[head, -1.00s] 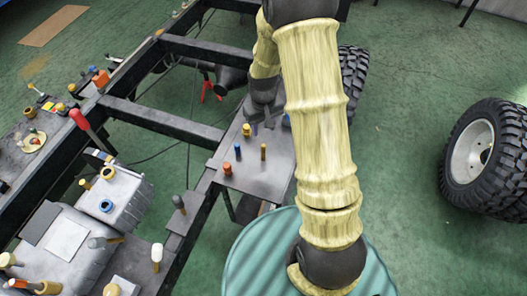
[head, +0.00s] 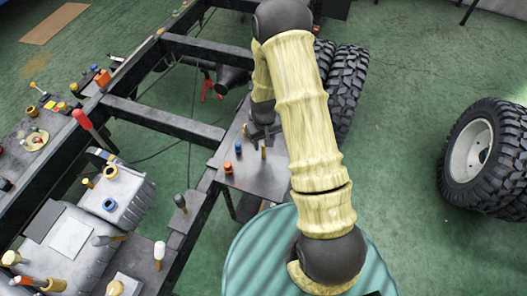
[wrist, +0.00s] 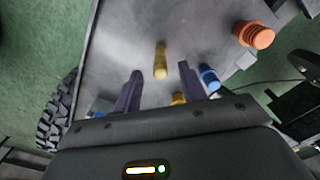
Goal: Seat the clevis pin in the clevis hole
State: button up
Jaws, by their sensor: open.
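A slim brass-coloured pin (head: 263,152), which I take for the clevis pin, stands upright on a grey metal plate (head: 262,184). In the wrist view the pin (wrist: 160,62) shows beyond and between my fingertips, with space on both sides. My gripper (head: 264,133) is just behind the pin in the head view. In the wrist view my gripper (wrist: 159,76) has its two dark fingers apart and nothing between them is gripped. I cannot make out the clevis hole in either view.
Near the pin stand a blue part (head: 238,148), a yellow part (head: 246,130) and an orange ribbed part (head: 228,168). Black frame rails (head: 165,118) run to the left. A teal drum (head: 258,262) is in front. Tyres (head: 346,85) stand behind the arm.

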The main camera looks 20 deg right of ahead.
aim_at(264, 150)
jog(key=shift+s+f+p, duration=0.1)
jog(key=shift+f+p, duration=0.25)
jog(key=shift+f, duration=0.2)
jog(key=shift+f+p, duration=0.6)
jog(key=shift+f, duration=1.45)
jog(key=shift+s, duration=0.1)
grip_shut()
